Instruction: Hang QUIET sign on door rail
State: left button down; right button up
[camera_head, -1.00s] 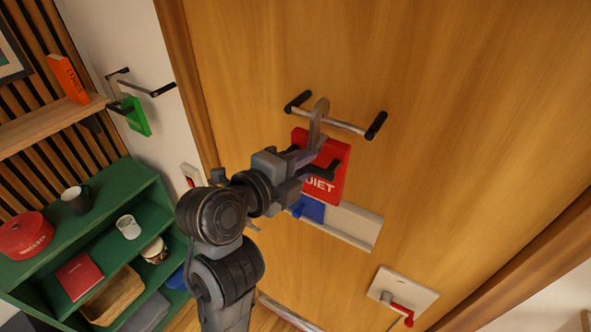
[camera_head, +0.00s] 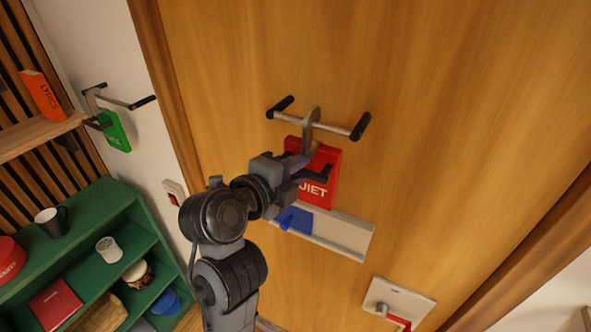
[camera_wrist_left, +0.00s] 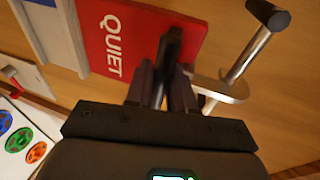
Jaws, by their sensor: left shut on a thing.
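The red QUIET sign (camera_head: 326,177) is in front of the wooden door, just below the door rail (camera_head: 322,127). Its grey hook (camera_head: 312,117) reaches up to the rail and overlaps it; I cannot tell if the rail bears its weight. My left gripper (camera_head: 312,169) is shut on the sign and covers part of its face. In the left wrist view the sign (camera_wrist_left: 120,45) shows its white lettering beside the fingers (camera_wrist_left: 168,88), and the hook (camera_wrist_left: 222,88) lies near the rail (camera_wrist_left: 248,52). My right gripper is not in view.
A pale ledge (camera_head: 345,236) with a blue object (camera_head: 296,220) is on the door below the sign. A lever handle plate (camera_head: 404,300) is lower right. A green sign (camera_head: 116,131) hangs on a wall rail at left, above a green shelf (camera_head: 75,225).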

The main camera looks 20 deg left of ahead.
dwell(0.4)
pick_arm(q)
jog(key=c, duration=0.9)
grip_release()
